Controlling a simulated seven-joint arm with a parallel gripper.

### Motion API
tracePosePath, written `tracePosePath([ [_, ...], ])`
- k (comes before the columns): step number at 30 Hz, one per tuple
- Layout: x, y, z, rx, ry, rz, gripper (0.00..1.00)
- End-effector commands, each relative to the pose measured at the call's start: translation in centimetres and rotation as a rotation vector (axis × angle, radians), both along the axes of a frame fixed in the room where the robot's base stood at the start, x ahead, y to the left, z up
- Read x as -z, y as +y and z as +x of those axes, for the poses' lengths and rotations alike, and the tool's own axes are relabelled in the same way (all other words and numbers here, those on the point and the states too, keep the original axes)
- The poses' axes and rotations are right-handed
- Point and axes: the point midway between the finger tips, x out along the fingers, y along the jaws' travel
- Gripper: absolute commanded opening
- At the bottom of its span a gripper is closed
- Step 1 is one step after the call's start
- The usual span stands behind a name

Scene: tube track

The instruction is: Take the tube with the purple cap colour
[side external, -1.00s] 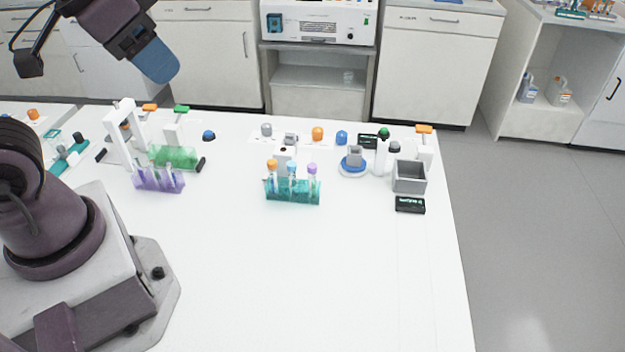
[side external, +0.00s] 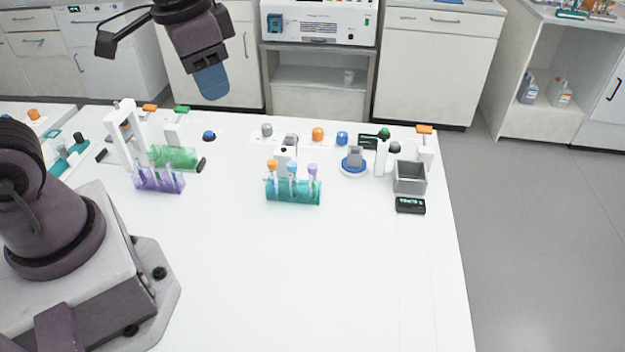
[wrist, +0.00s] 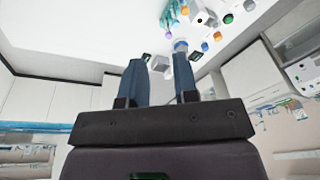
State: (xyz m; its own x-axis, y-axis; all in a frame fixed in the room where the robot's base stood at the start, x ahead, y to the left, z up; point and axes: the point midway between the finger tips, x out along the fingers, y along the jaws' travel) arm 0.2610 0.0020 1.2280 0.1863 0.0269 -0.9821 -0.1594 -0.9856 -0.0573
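The tube with the purple cap (side external: 313,171) stands upright at the right end of a teal rack (side external: 293,192) in the side view. A blue-capped tube (side external: 292,172) and an orange-capped tube (side external: 272,170) stand left of it in the same rack. My gripper (side external: 212,88) is high above the table, left of and above the rack, clear of every tube. In the wrist view my gripper (wrist: 158,72) has its two blue fingers apart with nothing held between them.
A purple rack (side external: 160,180) and a green rack (side external: 174,157) stand at the left beside a white stand (side external: 124,125). A grey box (side external: 409,177) and a small black display (side external: 410,206) are at the right. The front of the table is clear.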

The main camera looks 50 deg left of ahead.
Motion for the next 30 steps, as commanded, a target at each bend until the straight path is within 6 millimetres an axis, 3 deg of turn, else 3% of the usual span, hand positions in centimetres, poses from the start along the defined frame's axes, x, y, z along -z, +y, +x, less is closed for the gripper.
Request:
tracePosePath([
  [5, 3.8, -0.2, 5.3, 0.356, 0.139, 0.042, 0.28],
  [12, 10.2, -0.8, 12.0, 1.054, 0.232, 0.052, 0.28],
  [16, 11.9, -1.2, 14.6, 1.424, 0.209, 0.075, 0.28],
  [22, 10.9, -1.2, 16.4, 1.794, 0.157, 0.151, 0.28],
  [26, 11.2, -1.2, 16.3, 1.890, 0.153, 0.159, 0.28],
  [30, 13.1, -1.3, 16.2, 1.907, 0.155, 0.157, 0.28],
])
